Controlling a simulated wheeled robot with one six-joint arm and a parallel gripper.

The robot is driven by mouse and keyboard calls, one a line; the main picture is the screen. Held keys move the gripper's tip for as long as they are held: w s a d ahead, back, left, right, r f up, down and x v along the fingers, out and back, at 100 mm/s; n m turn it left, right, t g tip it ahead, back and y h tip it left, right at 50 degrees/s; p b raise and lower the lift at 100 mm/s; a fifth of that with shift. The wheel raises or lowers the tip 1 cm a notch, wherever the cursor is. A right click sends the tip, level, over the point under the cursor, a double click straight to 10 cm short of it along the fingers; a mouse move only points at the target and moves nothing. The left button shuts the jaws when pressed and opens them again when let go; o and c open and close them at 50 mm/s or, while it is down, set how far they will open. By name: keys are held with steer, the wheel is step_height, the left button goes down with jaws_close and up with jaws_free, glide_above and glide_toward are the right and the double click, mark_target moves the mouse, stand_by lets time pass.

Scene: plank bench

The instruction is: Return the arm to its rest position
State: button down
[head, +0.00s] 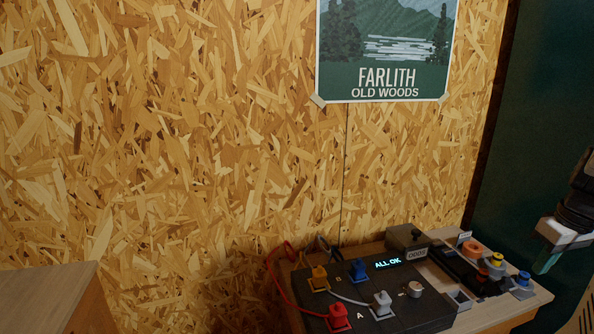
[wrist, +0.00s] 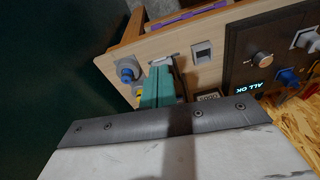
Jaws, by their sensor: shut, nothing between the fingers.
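My gripper (head: 548,262) is at the right edge of the head view, beside the right end of the bench, with its teal fingers pointing down. In the wrist view the teal fingers (wrist: 159,84) are together with nothing between them. They appear in front of the bench's wooden top, and I cannot tell how far above it they are. Part of my arm is cut off by the head view's right edge.
A dark panel (head: 395,312) reads "ALL OK" and carries red, white, orange and blue plugs with cables. Coloured round pieces (head: 471,249) stand at the bench's right end. A wooden block (head: 45,296) is at lower left. A poster (head: 385,50) hangs on the chipboard wall.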

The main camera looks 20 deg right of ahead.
steer(key=s+a+r, duration=0.2)
steer(key=a+r, duration=0.1)
steer(key=a, duration=1.4)
steer(key=s+a+r+n, duration=0.1)
steer(key=a+r, duration=0.2)
steer(key=a, duration=1.5)
steer(key=shift+s, duration=0.35)
steer(key=shift+r, duration=0.1)
